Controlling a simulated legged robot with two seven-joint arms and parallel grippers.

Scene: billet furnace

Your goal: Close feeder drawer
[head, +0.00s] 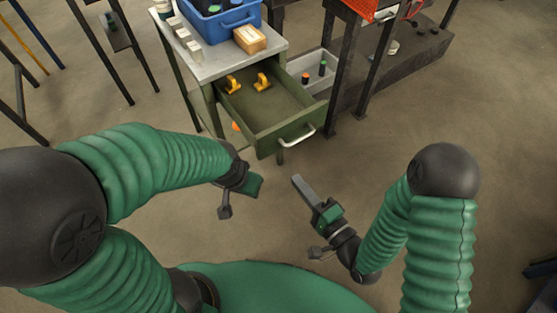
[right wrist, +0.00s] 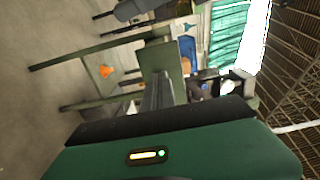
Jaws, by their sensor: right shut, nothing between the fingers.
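The green feeder drawer (head: 265,134) is pulled out from the cart under the grey top, with its front toward me. A pale bar handle (head: 297,136) sits on its front face. Two yellow pieces (head: 262,82) lie inside at the back. My right gripper (head: 297,181) is shut and empty, in front of and below the drawer front, apart from the handle. In the right wrist view its shut fingers (right wrist: 158,92) point toward a green panel. My left gripper (head: 254,186) is left of the right one, in front of the drawer; its fingers are seen too poorly to judge.
The cart top (head: 215,50) carries a blue crate (head: 215,24), a wooden box (head: 250,39) and small pale blocks. A grey bin (head: 318,75) with small items stands right of the drawer. A dark bench (head: 420,62) stands at the back right. The floor before the drawer is clear.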

